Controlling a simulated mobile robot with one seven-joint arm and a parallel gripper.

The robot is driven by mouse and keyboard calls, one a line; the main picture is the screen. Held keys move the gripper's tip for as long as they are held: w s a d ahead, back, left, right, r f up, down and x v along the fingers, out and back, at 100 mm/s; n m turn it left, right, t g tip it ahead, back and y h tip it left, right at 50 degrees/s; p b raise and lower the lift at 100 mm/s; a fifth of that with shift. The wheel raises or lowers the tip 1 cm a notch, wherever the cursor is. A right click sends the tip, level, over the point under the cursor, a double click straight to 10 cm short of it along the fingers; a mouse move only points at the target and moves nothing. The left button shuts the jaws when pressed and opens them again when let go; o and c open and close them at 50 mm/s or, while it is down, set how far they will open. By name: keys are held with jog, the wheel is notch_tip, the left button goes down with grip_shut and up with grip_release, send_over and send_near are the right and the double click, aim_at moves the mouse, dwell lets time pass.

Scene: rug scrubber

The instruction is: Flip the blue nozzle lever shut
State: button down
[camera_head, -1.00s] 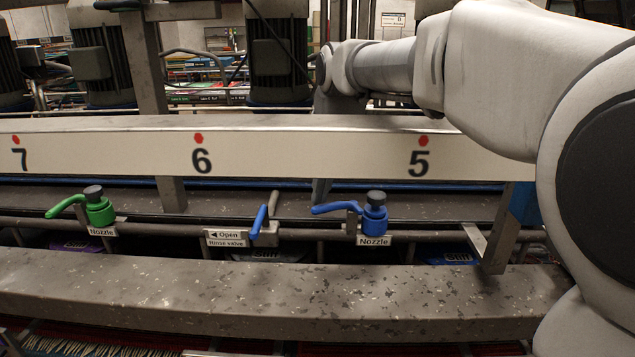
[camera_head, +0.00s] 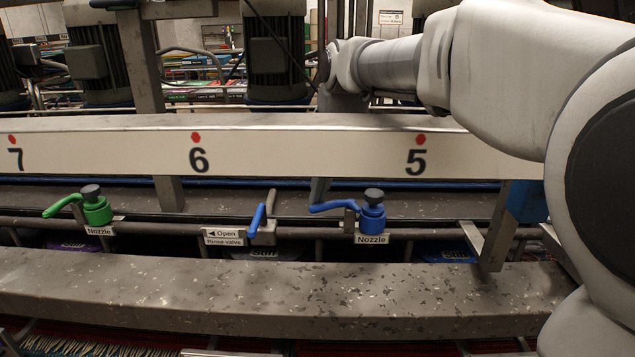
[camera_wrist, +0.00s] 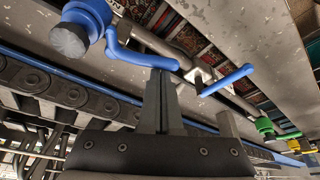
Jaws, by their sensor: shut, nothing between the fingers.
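The blue nozzle lever (camera_head: 328,206) sticks out to the left, roughly level, from its blue valve body with a dark cap (camera_head: 373,210), above a "Nozzle" label. In the wrist view the lever (camera_wrist: 140,56) runs from the valve body (camera_wrist: 84,25) at upper left to a tip near the middle. My gripper (camera_wrist: 160,74) is shut and empty, its fingertips right at the lever near its tip; I cannot tell whether they touch. In the head view the beam hides most of my gripper; a narrow grey piece beside the lever tip appears to be its fingers.
A blue rinse valve lever (camera_head: 257,220) stands close to the left, also in the wrist view (camera_wrist: 228,79). A green nozzle lever (camera_head: 63,205) is farther left. The numbered white beam (camera_head: 290,155) crosses above, and a worn grey beam (camera_head: 280,295) lies in front.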

aim_at(343, 203)
jog(key=shift+s, duration=0.1)
jog(key=s+n, duration=0.1)
jog(key=n, duration=0.1)
jog(key=d+n+y, duration=0.1)
jog(key=n, duration=0.1)
jog(key=shift+s+g, duration=0.4)
jog(key=d+n, duration=0.1)
jog(key=n, duration=0.1)
jog(key=s+n+g, duration=0.1)
jog(key=n, duration=0.1)
jog(key=s+d+n+g+y, duration=0.1)
jog(key=n, duration=0.1)
jog(key=shift+d+n+p, duration=0.3)
jog(key=shift+d+p, duration=0.05)
jog(key=shift+d, duration=0.3)
jog(key=shift+s+d, duration=0.1)
